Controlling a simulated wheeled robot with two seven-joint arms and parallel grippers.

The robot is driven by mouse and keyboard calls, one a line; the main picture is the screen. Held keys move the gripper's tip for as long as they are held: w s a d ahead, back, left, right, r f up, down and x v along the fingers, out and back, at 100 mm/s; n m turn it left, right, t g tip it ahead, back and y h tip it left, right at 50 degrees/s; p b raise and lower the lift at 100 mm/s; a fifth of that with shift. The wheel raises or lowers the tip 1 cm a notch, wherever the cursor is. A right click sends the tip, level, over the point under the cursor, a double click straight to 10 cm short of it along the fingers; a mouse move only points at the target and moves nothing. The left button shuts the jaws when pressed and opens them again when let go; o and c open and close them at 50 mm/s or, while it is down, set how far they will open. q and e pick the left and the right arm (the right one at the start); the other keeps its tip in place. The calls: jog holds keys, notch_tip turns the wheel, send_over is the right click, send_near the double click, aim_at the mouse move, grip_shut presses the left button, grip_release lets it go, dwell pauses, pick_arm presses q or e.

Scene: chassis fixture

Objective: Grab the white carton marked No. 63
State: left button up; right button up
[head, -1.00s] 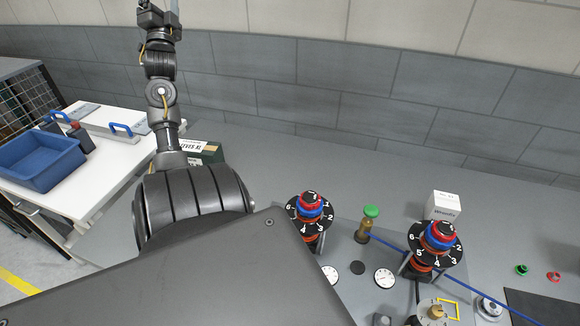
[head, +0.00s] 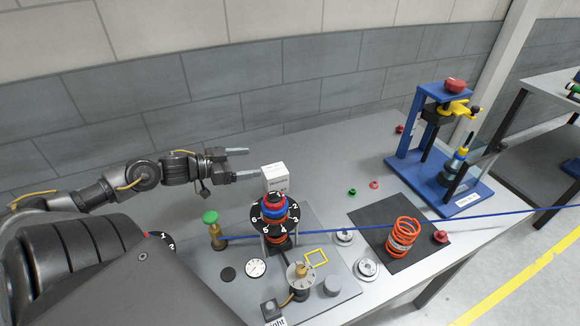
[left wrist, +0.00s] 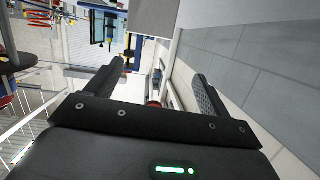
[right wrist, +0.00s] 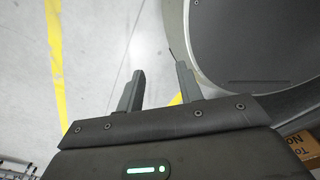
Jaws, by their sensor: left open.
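The white carton (head: 274,178) stands on the grey bench behind the numbered dial stand. It has small dark print on its front, too small to read as No. 63. A plain grey-white face, probably the carton (left wrist: 152,18), shows at the top of the left wrist view beyond the fingertips. My left gripper (head: 250,163) reaches in from the left with its fingers apart. Its tips are just left of the carton, and nothing is between them. My right gripper (right wrist: 159,72) shows only in its wrist view, over the floor, with its fingers apart and empty.
The dial stand (head: 268,222) is close in front of the carton. A blue rod (head: 400,222) crosses the bench. The bench behind the carton is clear.

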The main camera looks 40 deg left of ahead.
aim_at(280, 169)
pick_arm(q)
jog(key=shift+g, duration=0.5)
jog(key=shift+w+d+f, duration=0.75)
jog(key=shift+f, duration=0.2)
jog(key=shift+w+d+f, duration=0.7)
jog(key=shift+f, duration=0.2)
jog(key=shift+d+r+p+x, duration=0.15)
jog(key=shift+p+x, duration=0.1)
jog(key=shift+x, duration=1.05)
jog(key=shift+d+r+p+x, duration=0.15)
jog(key=shift+p+x, duration=0.1)
jog(key=shift+x, duration=1.1)
jog(key=shift+w+d+f, duration=0.25)
jog(key=shift+w, duration=0.05)
jog(key=shift+c, duration=0.3)
jog(key=c, duration=1.2)
jog(key=shift+c, duration=0.3)
jog(key=shift+r, duration=0.2)
